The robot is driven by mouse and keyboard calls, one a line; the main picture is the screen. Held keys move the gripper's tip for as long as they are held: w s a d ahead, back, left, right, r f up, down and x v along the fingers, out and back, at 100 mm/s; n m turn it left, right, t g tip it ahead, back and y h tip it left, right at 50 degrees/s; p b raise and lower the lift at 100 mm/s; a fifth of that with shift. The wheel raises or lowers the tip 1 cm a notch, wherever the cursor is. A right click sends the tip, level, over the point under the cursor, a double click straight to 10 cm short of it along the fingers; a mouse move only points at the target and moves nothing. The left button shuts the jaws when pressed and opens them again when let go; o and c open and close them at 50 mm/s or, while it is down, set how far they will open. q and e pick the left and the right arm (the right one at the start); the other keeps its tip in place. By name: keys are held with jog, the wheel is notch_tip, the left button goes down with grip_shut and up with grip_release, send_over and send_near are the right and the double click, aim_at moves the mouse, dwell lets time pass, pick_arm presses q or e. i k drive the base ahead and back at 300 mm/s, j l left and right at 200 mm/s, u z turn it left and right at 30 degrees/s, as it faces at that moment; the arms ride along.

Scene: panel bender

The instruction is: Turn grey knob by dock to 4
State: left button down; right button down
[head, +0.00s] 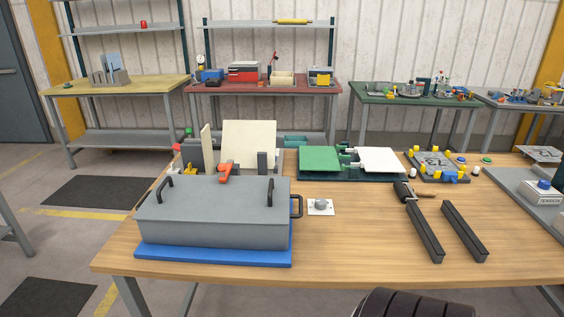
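A grey knob (321,203) sits on a small white square plate (314,212) on the wooden bench. It is just right of a large grey lidded box (213,215) with dark handles. The numbers around the knob and its setting are too small to read. I cannot tell which thing is the dock. Neither my left nor my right gripper can be made out. A dark ribbed rounded part shows at the bottom edge, right of centre, and no fingers are visible on it.
The box stands on a blue base (215,254). Two dark bars (464,231) lie to the right, by a black-handled tool (403,191). Green and white panels (320,159) stand behind the knob. Bare wood (345,250) lies in front of the knob.

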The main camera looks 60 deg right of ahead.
aim_at(321, 203)
jog(key=z, duration=2.05)
jog(key=i+l+u, duration=0.1)
jog(key=u, duration=0.3)
jog(key=l+u, duration=0.6)
jog(key=u, duration=0.15)
